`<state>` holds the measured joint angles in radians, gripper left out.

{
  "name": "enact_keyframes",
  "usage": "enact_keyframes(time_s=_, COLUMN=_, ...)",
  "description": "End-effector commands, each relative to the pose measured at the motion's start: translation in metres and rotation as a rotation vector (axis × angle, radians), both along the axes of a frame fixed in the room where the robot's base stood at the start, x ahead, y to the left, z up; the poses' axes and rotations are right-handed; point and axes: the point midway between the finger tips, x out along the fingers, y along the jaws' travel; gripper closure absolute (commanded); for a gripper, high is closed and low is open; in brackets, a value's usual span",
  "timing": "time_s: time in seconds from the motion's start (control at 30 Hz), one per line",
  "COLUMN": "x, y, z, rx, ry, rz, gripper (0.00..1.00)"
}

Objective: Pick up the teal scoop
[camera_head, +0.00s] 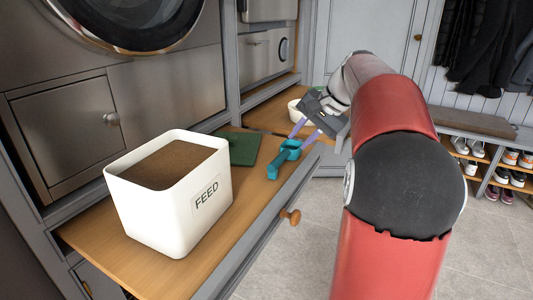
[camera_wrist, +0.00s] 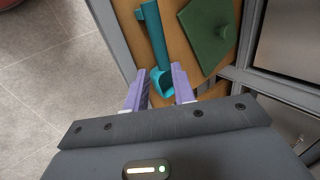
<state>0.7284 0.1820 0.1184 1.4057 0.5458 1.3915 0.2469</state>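The teal scoop (camera_head: 284,160) lies on the wooden counter near its front edge, to the right of the feed bin. In the wrist view the scoop (camera_wrist: 156,42) has its handle pointing away and its bowl towards me. My gripper (camera_head: 298,141) is above the bowl end of the scoop, pointing down at it. In the wrist view the lavender fingers of my gripper (camera_wrist: 159,70) are apart, with the scoop's bowl showing between their tips. I see a gap beside the bowl, and I cannot tell the height left above it.
A white bin marked FEED (camera_head: 180,218), filled with brown feed, stands on the counter (camera_head: 112,248). A dark green flat lid with a knob (camera_wrist: 208,32) lies beside the scoop. A white bowl (camera_head: 295,112) stands further back. Steel cabinet fronts rise behind; open floor lies right.

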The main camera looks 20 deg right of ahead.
Motion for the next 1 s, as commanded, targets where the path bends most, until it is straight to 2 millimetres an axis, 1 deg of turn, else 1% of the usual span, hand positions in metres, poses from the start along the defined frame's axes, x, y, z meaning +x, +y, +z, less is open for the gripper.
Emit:
enact_keyframes(time_s=0.33, x=0.015, y=0.012, z=-0.029, rx=0.002, ry=0.001, rz=0.0, gripper=0.74)
enact_keyframes(time_s=0.5, x=0.025, y=0.022, z=-0.051, rx=0.001, ry=0.002, rz=0.0, gripper=0.74)
enact_keyframes(time_s=0.6, x=0.03, y=0.026, z=-0.061, rx=0.001, ry=0.002, rz=-0.001, gripper=0.74)
enact_keyframes(time_s=0.7, x=0.033, y=0.027, z=-0.065, rx=0.0, ry=0.001, rz=-0.001, gripper=0.74)
enact_keyframes(time_s=0.9, x=0.033, y=0.027, z=-0.064, rx=0.0, ry=0.0, rz=-0.001, gripper=0.74)
enact_keyframes(time_s=1.0, x=0.033, y=0.027, z=-0.064, rx=0.0, ry=0.0, rz=-0.001, gripper=0.87)
